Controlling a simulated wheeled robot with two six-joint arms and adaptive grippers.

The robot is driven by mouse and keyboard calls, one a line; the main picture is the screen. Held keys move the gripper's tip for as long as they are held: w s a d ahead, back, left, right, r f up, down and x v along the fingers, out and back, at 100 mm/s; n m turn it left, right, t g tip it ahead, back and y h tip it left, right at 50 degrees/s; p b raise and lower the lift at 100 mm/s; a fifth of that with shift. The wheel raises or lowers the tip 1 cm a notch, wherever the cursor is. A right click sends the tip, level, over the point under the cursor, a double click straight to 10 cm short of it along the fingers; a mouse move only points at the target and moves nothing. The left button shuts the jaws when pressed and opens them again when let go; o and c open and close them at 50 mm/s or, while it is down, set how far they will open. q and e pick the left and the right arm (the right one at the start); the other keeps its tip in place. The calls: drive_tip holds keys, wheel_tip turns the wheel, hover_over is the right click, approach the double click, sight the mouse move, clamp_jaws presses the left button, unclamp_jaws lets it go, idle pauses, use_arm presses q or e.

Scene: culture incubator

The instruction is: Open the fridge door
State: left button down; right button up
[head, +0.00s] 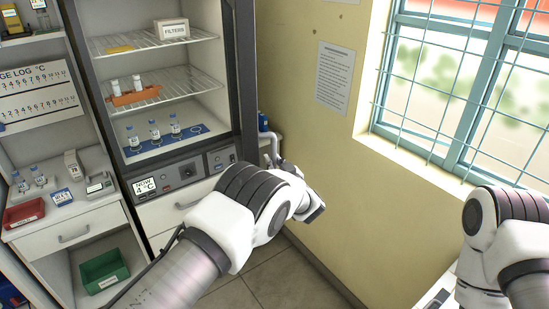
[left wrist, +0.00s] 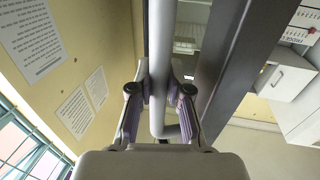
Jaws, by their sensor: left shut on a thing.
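The fridge (head: 162,158) stands left of centre in the head view, its lit shelves plainly visible. A tall dark grey frame (head: 246,70) runs up its right side. How far the door stands open I cannot tell. In the left wrist view a pale upright bar handle (left wrist: 157,110) runs between the fingers of my left gripper (left wrist: 158,92), which is shut on it.
The fridge shelves hold a FILTERS box (head: 171,29), an orange rack (head: 135,95) and several vials. A bench with a red tray (head: 24,212) is at the left, with a green bin (head: 104,271) below. A yellow wall (head: 335,150) and barred window (head: 470,90) bound the right.

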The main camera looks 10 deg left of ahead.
use_arm(q)
drive_tip(key=shift+d, duration=0.15)
drive_tip(key=c, duration=1.1)
unclamp_jaws()
drive_tip(key=shift+s, duration=0.1)
drive_tip(key=shift+f, duration=0.1)
